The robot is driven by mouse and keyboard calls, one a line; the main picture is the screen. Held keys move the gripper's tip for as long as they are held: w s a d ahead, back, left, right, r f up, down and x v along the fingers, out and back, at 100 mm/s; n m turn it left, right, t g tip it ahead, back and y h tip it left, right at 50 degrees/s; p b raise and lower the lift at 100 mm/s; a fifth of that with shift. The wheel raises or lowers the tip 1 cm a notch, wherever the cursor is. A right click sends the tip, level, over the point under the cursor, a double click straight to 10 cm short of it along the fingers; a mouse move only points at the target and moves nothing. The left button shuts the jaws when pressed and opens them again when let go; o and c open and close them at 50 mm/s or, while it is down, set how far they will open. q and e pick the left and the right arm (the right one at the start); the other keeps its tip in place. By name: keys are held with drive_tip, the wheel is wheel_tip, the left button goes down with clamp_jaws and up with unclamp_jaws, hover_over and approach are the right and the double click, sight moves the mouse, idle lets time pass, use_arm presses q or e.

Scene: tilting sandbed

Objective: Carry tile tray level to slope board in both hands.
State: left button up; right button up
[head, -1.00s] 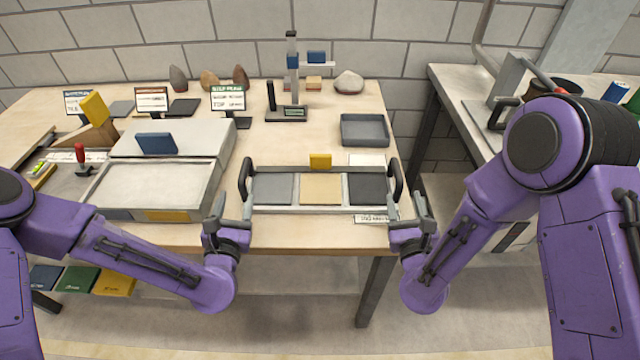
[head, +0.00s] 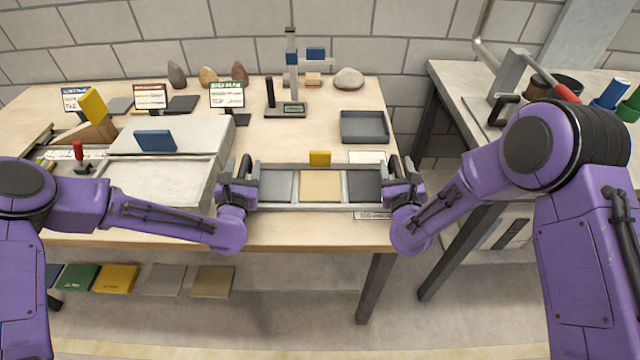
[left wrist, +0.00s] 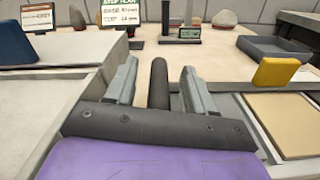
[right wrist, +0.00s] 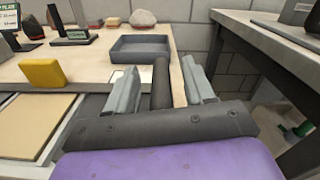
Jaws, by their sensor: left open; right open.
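The tile tray (head: 320,207) lies on the table near its front edge. It holds a grey, a tan and a dark tile side by side, with a yellow block (head: 320,158) at its far rim. My left gripper (head: 240,168) is open at the tray's left end; in the left wrist view the black left handle (left wrist: 158,84) stands between its fingers. My right gripper (head: 400,171) is open at the right end, with the black right handle (right wrist: 161,84) between its fingers. The slope board (head: 160,185), seemingly the pale sand-coloured bed, is left of the tray.
A blue block (head: 155,141) stands on the grey box behind the pale bed. An empty grey bin (head: 364,127) is behind the tray's right end. A digital gauge stand (head: 290,90) and several stones are at the back. A gap separates the second table (head: 470,90).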

use_arm(q)
clamp_jaws()
use_arm(e)
clamp_jaws()
use_arm(q)
drive_tip(key=shift+a, duration=0.15)
use_arm(e)
drive_tip(key=shift+d, duration=0.15)
idle(0.7)
